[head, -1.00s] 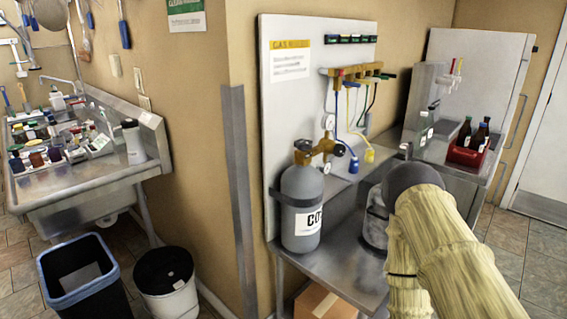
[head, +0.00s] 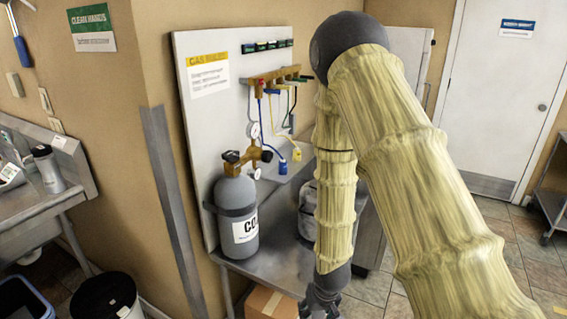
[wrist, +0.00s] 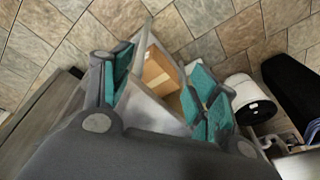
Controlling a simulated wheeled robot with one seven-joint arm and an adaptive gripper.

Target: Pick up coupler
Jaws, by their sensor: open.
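A blue coupler (head: 282,166) and a yellow coupler (head: 296,153) hang on hoses from the brass manifold (head: 275,78) on the white gas panel. I cannot tell which one the task names. My gripper (head: 322,302) is low at the front edge of the steel bench, well below and in front of the couplers. In the wrist view my gripper (wrist: 162,85) points downward, with its teal-padded fingers apart and nothing between them. No coupler shows in the wrist view.
A grey CO2 cylinder (head: 236,208) with a regulator stands on the steel bench (head: 262,262), left of the couplers. A cardboard box (head: 270,302) sits below the bench. A white bucket with a black lid (head: 108,298) is at lower left. Open floor lies right.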

